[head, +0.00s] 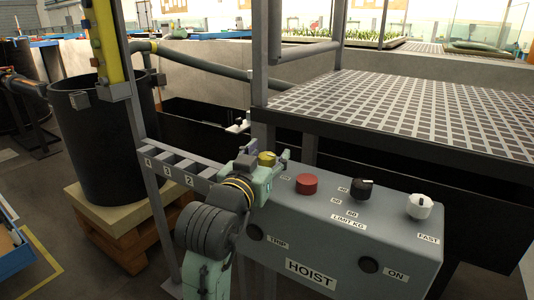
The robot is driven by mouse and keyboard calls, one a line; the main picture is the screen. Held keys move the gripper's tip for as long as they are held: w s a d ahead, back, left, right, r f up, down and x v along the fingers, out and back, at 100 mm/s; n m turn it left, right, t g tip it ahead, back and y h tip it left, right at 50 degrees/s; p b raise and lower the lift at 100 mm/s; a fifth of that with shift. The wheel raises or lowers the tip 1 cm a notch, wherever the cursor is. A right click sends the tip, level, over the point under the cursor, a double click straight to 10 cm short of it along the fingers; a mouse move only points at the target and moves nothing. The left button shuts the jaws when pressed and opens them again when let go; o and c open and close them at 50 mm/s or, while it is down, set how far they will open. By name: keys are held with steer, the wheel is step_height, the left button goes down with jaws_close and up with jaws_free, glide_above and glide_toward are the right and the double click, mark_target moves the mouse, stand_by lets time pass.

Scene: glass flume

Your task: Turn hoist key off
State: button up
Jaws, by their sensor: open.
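The grey hoist box (330,240) stands at the lower middle, marked HOIST on its front. My gripper (268,160) is at the left end of its top, seen from behind, and hides part of that end. A small yellow piece (266,157) shows at the fingers; I cannot tell whether it is the hoist key or whether the fingers touch it. No key can be made out clearly. My gripper is open.
On the box top are a red button (307,184), a black LIMIT KG knob (363,189) and a white FAST knob (420,206). A grey upright (145,170) and numbered rail (180,168) stand left. A grating platform (420,105) lies behind.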

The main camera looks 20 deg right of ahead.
steer(key=c, duration=1.2)
steer(key=m+g+h, duration=0.3)
steer(key=g, duration=0.1)
steer(key=shift+w+a+m+h, duration=0.1)
steer(key=shift+m+h, duration=0.2)
steer(key=m+g+h, duration=0.1)
steer(key=m+g, duration=0.1)
steer(key=g, duration=0.2)
steer(key=m+g+h, duration=0.1)
steer(key=m+g, duration=0.2)
steer(key=g, duration=0.1)
steer(key=shift+m+g+h, duration=0.3)
steer(key=m+g, duration=0.2)
steer(key=g, duration=0.1)
steer(key=m+g+y, duration=0.1)
steer(key=m+g, duration=0.1)
steer(key=g, duration=0.2)
steer(key=shift+r+m+p, duration=0.1)
steer(key=shift+m+p, duration=0.2)
steer(key=shift+m+g+y+b, duration=0.2)
steer(key=shift+m+g+y, duration=0.75)
steer(key=shift+g, duration=0.5)
steer(key=shift+m+g+y+b, duration=0.15)
steer(key=shift+m+g+y, duration=0.6)
steer(key=shift+m+g, duration=0.5)
steer(key=shift+g, duration=0.3)
